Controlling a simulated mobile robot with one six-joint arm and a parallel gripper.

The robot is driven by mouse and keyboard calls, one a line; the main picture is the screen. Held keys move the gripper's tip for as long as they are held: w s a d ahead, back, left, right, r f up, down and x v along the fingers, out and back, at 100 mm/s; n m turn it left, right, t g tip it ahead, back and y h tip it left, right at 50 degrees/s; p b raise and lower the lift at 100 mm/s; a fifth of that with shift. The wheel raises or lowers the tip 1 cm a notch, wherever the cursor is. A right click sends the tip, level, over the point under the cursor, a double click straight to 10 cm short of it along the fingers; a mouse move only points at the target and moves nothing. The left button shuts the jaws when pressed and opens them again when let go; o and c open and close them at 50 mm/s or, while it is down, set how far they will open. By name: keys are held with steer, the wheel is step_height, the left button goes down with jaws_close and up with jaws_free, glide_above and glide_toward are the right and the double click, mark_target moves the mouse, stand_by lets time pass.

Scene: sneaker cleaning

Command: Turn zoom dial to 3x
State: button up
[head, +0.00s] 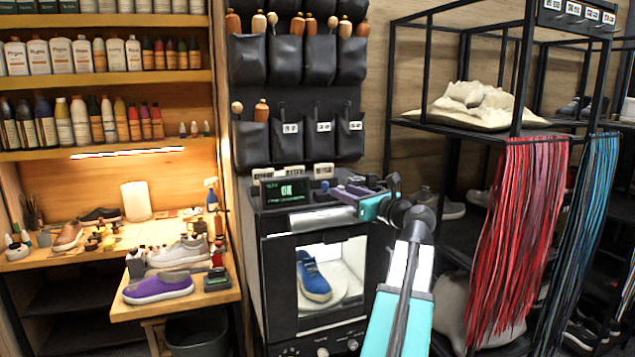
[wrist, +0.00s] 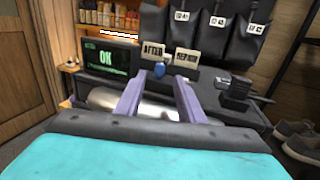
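A black photo booth cabinet (head: 275,285) stands in the middle of the head view. Round knobs, one at the left (head: 322,351) and one at the right (head: 352,344), sit on its lower front edge. Their markings are too small to read, so I cannot tell which is the zoom dial or its setting. My gripper (head: 338,189) is above the cabinet top, well above these knobs. In the wrist view its two purple fingers (wrist: 158,80) stand apart with nothing held between them. A small blue object (wrist: 159,70) shows beyond the fingertips.
A screen (wrist: 108,58) reads OK; label cards such as AFTER (wrist: 153,51) stand beside it. A blue sneaker (head: 313,277) sits inside the lit booth. A workbench with a purple shoe (head: 158,287) is left. Red laces (head: 515,230) hang right of my arm.

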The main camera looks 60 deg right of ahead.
mark_target(321, 191)
stand_by(0.3)
steer(key=p+x, duration=0.2)
steer(key=x, duration=1)
steer(key=shift+p+x, duration=0.4)
steer(key=shift+x, duration=0.5)
jaws_close()
